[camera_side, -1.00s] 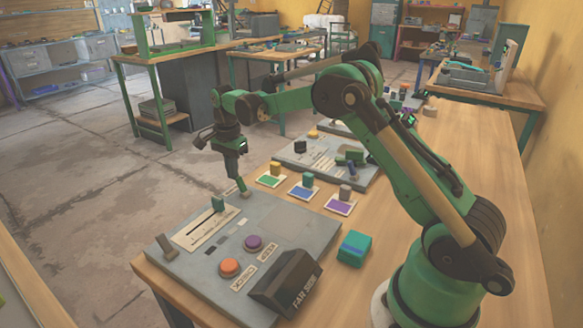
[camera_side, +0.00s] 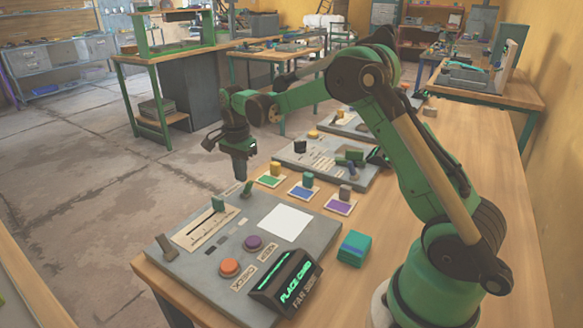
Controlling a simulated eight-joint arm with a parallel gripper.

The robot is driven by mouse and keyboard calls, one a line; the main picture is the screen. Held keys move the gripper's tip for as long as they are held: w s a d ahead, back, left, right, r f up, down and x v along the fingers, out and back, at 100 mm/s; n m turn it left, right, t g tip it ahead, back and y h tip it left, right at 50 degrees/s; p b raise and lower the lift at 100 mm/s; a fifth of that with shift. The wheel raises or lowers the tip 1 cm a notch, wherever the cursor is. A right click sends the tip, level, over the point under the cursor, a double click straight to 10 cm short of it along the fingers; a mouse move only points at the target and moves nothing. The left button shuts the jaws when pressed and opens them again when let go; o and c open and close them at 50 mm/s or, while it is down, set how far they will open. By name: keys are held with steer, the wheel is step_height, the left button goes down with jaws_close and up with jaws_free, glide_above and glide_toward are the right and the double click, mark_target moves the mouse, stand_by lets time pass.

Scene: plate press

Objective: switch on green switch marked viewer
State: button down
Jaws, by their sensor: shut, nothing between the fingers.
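The small green switch (camera_side: 246,189) is at the far edge of the near grey panel (camera_side: 190,268); its lever is tilted. Its marking is too small to read. My gripper (camera_side: 240,180) is shut and empty, pointing down just above and slightly left of the switch. A visible gap to the switch cannot be made out clearly. The display box (camera_side: 287,285) at the panel's near right is lit with green letters, "PLACE CARD". A square viewer pad (camera_side: 287,222) on the panel glows white.
The panel also bears a green slider (camera_side: 218,204), an orange button (camera_side: 230,267), a purple button (camera_side: 253,243) and a grey lever (camera_side: 165,245). A teal block (camera_side: 354,249) lies to the right. Coloured cards with blocks (camera_side: 303,187) and a second panel (camera_side: 325,165) stand behind.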

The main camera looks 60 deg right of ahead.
mark_target(239, 194)
step_height(239, 194, up, 7)
steer(key=w, duration=0.1)
steer(key=shift+f, duration=0.2)
stand_by(0.5)
steer(key=shift+w, duration=0.1)
steer(key=s+a+r+n+t, duration=0.4)
steer(key=s+a+r+n, duration=0.1)
steer(key=s+a+n, duration=0.3)
steer(key=s+a+f+n+t, duration=0.2)
steer(key=s+f+n+t, duration=0.1)
steer(key=s+n, duration=0.5)
steer(key=shift+s+a+f+n, duration=0.35)
steer(key=shift+a+f+n, duration=0.05)
steer(key=shift+n, duration=0.6)
